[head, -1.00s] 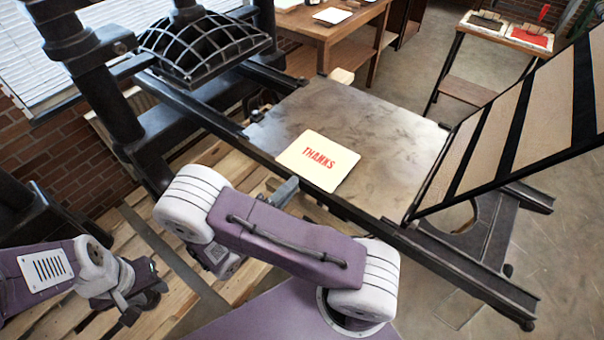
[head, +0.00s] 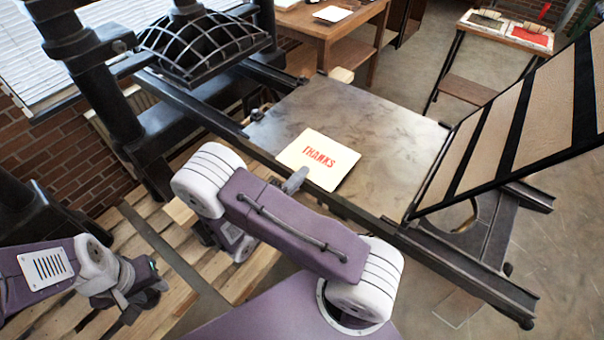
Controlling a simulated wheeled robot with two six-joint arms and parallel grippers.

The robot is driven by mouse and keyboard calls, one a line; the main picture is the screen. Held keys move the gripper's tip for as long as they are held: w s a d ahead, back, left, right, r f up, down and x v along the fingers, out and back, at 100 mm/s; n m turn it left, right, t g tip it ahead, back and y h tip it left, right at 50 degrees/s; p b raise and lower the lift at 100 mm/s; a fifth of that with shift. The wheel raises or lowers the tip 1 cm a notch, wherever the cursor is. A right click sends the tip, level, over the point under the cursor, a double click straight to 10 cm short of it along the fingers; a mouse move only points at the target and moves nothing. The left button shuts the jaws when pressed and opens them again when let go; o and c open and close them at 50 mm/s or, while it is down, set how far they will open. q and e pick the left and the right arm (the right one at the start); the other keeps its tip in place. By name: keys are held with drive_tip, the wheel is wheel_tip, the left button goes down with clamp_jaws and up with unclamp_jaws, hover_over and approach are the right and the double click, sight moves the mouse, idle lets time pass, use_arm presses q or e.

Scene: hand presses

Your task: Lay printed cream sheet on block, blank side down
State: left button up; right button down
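The cream sheet (head: 331,172) lies at the near left edge of the flat grey press bed (head: 390,130), with the red word THANKS facing up. I see no block on the bare part of the bed; I cannot tell whether one is under the sheet. My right gripper (head: 296,180) is at the sheet's near left edge. Only a grey part of it shows past my arm, so its fingers and any contact are unclear. My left gripper (head: 140,292) is low at the left, over wooden slats, far from the sheet; its fingers are too unclear to read.
A striped hinged frame (head: 520,125) stands raised at the bed's right. A domed black grid (head: 205,45) and dark posts stand at the back left. A wooden table (head: 320,32) and an ink stand (head: 510,28) are behind. Most of the bed is clear.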

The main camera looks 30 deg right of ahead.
drive_tip(key=r+p, duration=0.1)
drive_tip(key=r, duration=0.1)
drive_tip(key=a+r+p, duration=0.1)
drive_tip(key=shift+s+a+r, duration=0.2)
drive_tip(key=shift+r, duration=0.15)
drive_tip(key=s+a+r+p, duration=0.1)
drive_tip(key=s+a+r, duration=0.1)
drive_tip(key=a, duration=0.3)
drive_tip(key=shift+s+r+p, duration=0.15)
drive_tip(key=shift+p, duration=0.15)
idle(0.3)
